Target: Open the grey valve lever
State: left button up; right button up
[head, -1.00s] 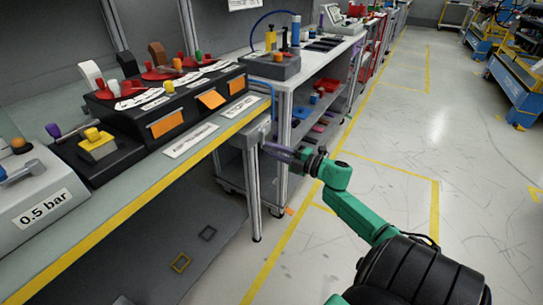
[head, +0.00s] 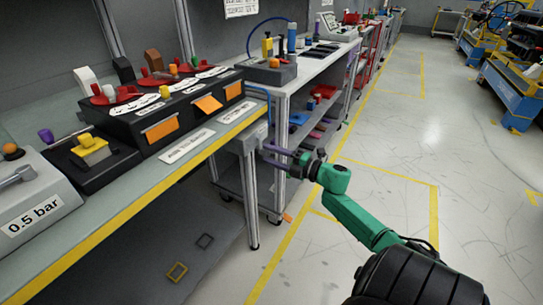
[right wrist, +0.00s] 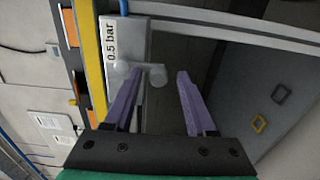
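In the right wrist view a grey lever with a round end (right wrist: 157,75) sticks out from a pale grey box labelled "0.5 bar" (right wrist: 112,70). My right gripper (right wrist: 158,74) has purple fingers spread apart, one on each side of the lever's round end in the picture. I cannot tell whether a finger touches it. In the head view my right gripper (head: 274,156) is at the grey box (head: 251,138) on the workbench's end, and the lever is hard to make out there. My left gripper is not in view.
The workbench edge has a yellow stripe (head: 128,207). A larger "0.5 bar" unit (head: 50,207) with its own grey handle (head: 14,178) stands at the left. A black panel (head: 125,122) with coloured knobs lies beyond. The floor (head: 405,150) at right is open.

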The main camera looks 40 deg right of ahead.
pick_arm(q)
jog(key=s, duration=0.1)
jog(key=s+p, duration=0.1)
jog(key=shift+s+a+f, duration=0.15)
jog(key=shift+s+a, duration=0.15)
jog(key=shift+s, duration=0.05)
pick_arm(e)
jog(key=v, duration=1.4)
jog(key=shift+s, duration=0.3)
